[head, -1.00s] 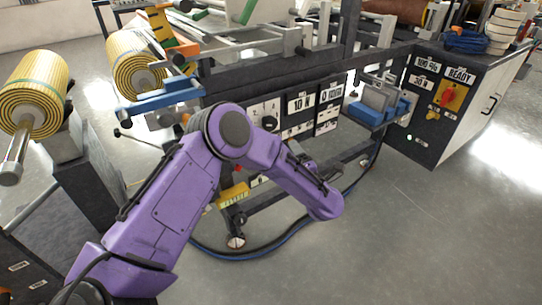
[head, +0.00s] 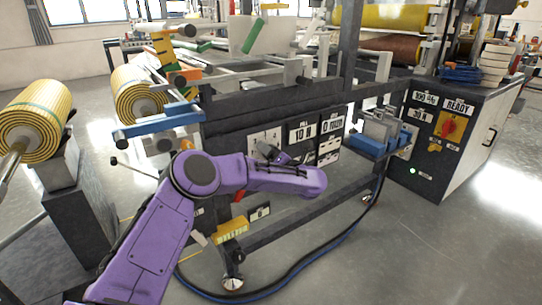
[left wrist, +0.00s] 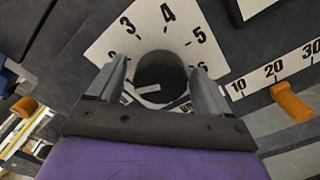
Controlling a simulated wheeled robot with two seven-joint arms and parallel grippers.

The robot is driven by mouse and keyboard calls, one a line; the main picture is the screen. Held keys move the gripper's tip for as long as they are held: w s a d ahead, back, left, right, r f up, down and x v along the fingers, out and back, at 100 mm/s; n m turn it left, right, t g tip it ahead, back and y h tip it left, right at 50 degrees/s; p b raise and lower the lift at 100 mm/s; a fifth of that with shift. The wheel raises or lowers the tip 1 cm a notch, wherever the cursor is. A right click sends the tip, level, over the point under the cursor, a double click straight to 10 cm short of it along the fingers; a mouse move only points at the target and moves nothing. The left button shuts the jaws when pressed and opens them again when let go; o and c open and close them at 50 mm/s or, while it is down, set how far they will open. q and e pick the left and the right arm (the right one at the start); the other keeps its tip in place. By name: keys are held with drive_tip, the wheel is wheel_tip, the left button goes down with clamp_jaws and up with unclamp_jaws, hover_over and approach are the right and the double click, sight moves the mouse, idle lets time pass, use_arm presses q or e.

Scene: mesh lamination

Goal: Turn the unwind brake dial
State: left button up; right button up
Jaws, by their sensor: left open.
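The brake dial is a dark round knob (left wrist: 160,75) on a white plate (left wrist: 165,30) with printed numbers, seen in the left wrist view. My left gripper (left wrist: 158,68) is open, with one grey finger on each side of the knob. I cannot tell whether the fingers touch it. In the head view a white plate (head: 258,142) shows on the dark machine front, just above my purple left forearm. The knob cannot be made out there. My right gripper is in neither view.
An orange pointer (left wrist: 291,103) sits on a numbered scale right of the knob. A "10 N" display (head: 302,129) is right of the plate.

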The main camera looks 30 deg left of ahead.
use_arm(q)
drive_tip(key=c, duration=1)
drive_tip(key=shift+r+m+p, duration=0.25)
drive_tip(key=shift+m+p, duration=0.95)
drive_tip(key=m+p, duration=0.2)
drive_tip(key=m, duration=0.1)
drive_tip(key=shift+m+p, duration=0.3)
drive_tip(key=m+p, duration=0.2)
drive_tip(key=m, duration=0.1)
drive_tip(key=shift+m, duration=0.3)
drive_tip(key=shift+f+m+p, duration=0.15)
drive_tip(key=shift+m+p, duration=0.5)
drive_tip(key=shift+m, duration=1.15)
